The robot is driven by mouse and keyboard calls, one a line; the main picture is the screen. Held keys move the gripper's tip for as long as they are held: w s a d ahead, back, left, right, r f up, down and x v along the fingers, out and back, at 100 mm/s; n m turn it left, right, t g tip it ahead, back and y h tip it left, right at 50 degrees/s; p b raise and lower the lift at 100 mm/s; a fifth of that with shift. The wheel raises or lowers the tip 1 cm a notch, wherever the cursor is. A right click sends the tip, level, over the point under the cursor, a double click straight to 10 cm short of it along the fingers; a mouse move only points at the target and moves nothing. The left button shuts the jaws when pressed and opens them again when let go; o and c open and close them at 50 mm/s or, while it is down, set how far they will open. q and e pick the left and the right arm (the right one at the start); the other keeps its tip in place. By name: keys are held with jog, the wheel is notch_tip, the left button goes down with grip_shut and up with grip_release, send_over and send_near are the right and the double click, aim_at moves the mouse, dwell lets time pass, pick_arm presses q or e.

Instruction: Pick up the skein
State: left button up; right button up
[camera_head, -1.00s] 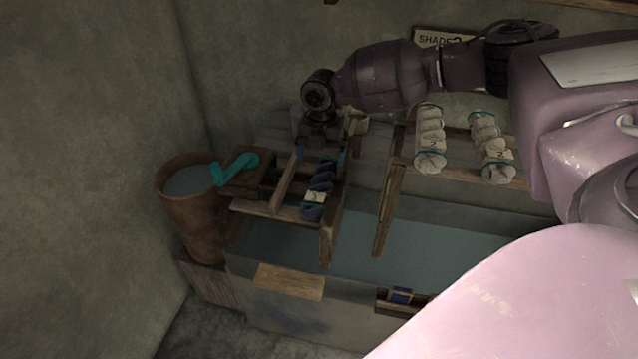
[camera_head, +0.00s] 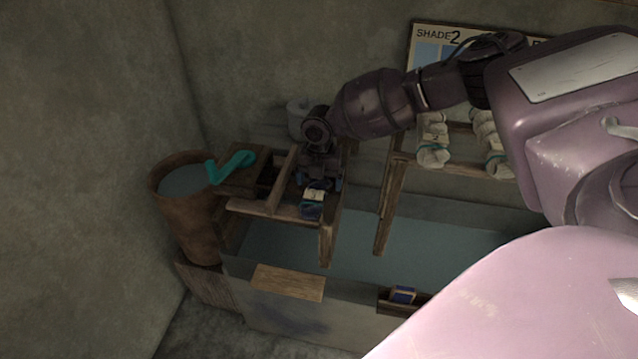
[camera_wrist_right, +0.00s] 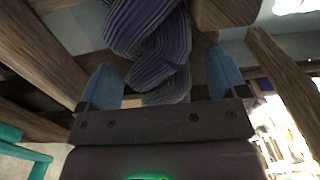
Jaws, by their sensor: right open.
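A dark blue twisted skein (camera_head: 311,208) with a pale tag lies on the wooden rack (camera_head: 265,209) at the left, mostly hidden under my right gripper in the head view. My right gripper (camera_head: 322,184) is over the skein's far part. In the right wrist view the striped blue skein (camera_wrist_right: 149,32) runs between the two blue fingers of the gripper (camera_wrist_right: 172,86), which are open and apart on either side of it. My left gripper is not in view.
Two pale skeins (camera_head: 433,153) hang on another rack at the right. A teal crank (camera_head: 232,166) and a brown bucket (camera_head: 190,220) are left of the rack. A trough of grey-blue liquid (camera_head: 375,262) lies below. A shade sign (camera_head: 435,35) is on the wall.

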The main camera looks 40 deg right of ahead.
jog(key=c, duration=1.2)
